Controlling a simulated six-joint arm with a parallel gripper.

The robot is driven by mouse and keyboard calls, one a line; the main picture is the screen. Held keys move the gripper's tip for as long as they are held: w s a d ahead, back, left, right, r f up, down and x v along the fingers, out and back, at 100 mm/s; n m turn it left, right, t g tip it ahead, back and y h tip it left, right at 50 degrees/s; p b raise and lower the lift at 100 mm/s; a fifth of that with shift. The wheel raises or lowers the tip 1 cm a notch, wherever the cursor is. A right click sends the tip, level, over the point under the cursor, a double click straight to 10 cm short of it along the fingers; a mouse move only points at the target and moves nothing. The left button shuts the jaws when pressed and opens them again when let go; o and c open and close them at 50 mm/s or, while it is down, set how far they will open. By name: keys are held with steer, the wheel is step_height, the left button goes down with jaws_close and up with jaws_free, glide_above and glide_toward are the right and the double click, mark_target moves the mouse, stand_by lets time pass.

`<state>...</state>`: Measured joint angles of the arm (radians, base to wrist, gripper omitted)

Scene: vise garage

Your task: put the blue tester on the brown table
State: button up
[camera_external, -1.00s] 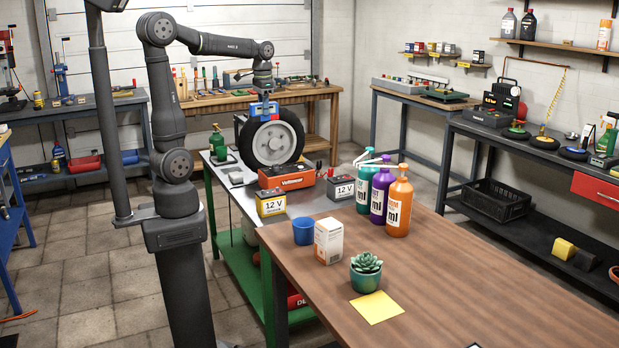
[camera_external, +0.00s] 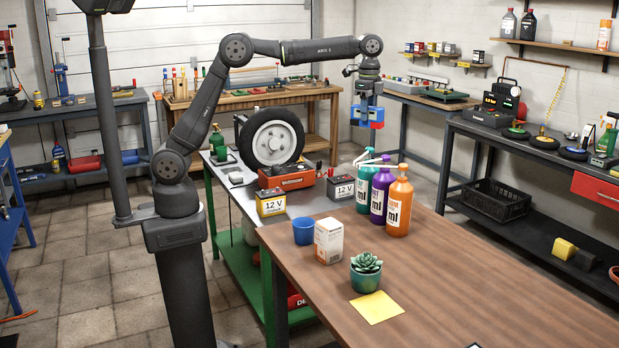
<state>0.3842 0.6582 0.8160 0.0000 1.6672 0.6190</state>
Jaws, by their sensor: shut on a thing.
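My gripper (camera_external: 367,101) is at the upper right of centre, pointing down, high above the far end of the brown table (camera_external: 460,285). The tester hangs in the air, apart from the table, above and behind the green, purple and orange bottles. The exact contact of the fingers is too small to see. The brown table fills the lower right, its wood top partly bare.
A green bottle (camera_external: 364,188), purple bottle (camera_external: 381,192) and orange bottle (camera_external: 399,207) stand at the table's far edge. A blue cup (camera_external: 303,231), white box (camera_external: 328,241), potted succulent (camera_external: 366,278) and yellow note (camera_external: 376,307) are at its left. Its right part is clear.

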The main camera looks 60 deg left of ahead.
steer(key=s+d+f+m, duration=0.1)
steer(key=d+f+m, duration=0.15)
steer(key=d, duration=1.25)
steer(key=m, duration=0.4)
glide_above(396, 260)
step_height(396, 260, down, 30)
steer(key=shift+r, duration=0.25)
steer(key=shift+f, duration=0.15)
steer(key=o, duration=1.1)
step_height(396, 260, up, 12)
steer(key=shift+r, duration=0.2)
